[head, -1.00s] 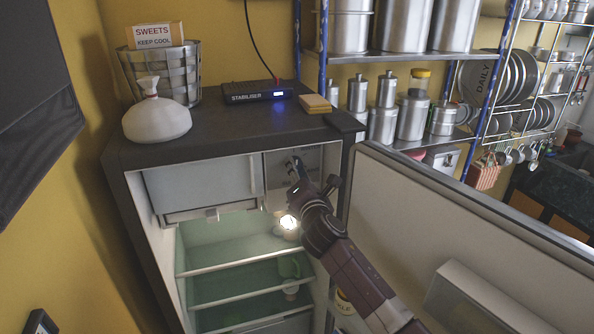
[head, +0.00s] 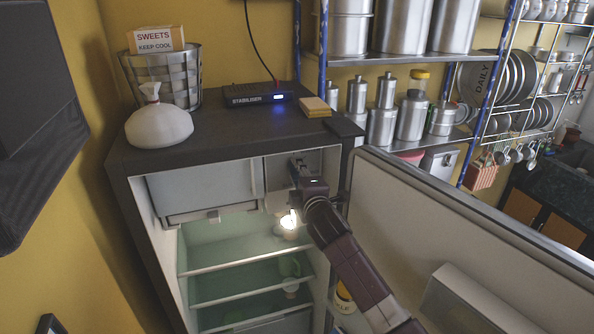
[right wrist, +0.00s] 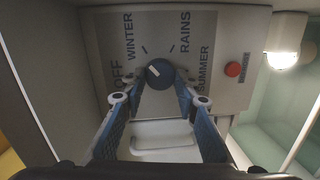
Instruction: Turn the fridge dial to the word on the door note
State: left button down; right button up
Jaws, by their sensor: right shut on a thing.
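The fridge stands open, and its control panel (head: 312,158) is at the upper right of the inside. My right gripper (right wrist: 160,82) is shut on the dial, with a blue finger on each side. In the head view my right gripper (head: 299,168) reaches up to the panel and hides the dial. I see no readable door note. My left gripper is out of view.
A lit bulb (head: 289,220) is close beside my right gripper. A red button (right wrist: 233,69) is right of the dial. The open door (head: 450,215) flanks my right arm. A stabiliser (head: 258,95) and white bag (head: 158,122) are on the fridge top (head: 225,130).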

jog(key=shift+m, duration=0.7)
jog(key=o, duration=1.1)
jog(key=shift+o, duration=0.2)
jog(key=v, duration=1.2)
